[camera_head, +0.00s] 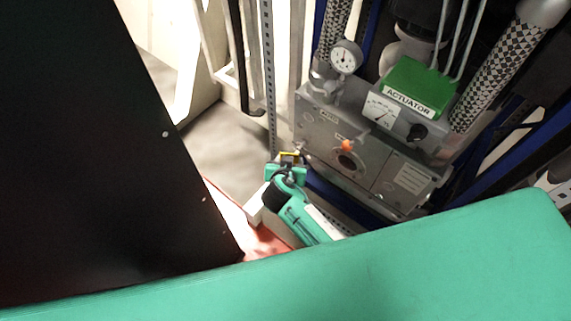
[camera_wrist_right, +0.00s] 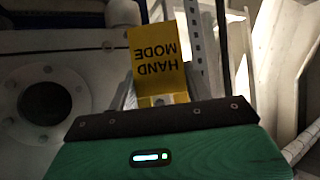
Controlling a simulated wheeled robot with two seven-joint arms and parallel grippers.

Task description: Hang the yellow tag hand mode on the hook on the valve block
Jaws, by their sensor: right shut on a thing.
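The yellow tag (camera_wrist_right: 158,62), reading HAND MODE upside down, stands beyond the gripper housing in the right wrist view. In the head view the tag (camera_head: 289,157) is small, at the tip of my right gripper (camera_head: 287,170). My right gripper is shut on the tag and is just left of the grey valve block (camera_head: 322,136), near its lower left corner. The block's face with a round port (camera_wrist_right: 45,103) fills the left of the wrist view. I cannot clearly make out the hook in either view. My left gripper is not in view.
The green actuator box (camera_head: 414,88) and a pressure gauge (camera_head: 345,57) sit above the block. An orange knob (camera_head: 347,146) sticks out of its face. A perforated metal upright (camera_head: 268,80) stands behind the gripper. A large black panel (camera_head: 90,150) closes off the left.

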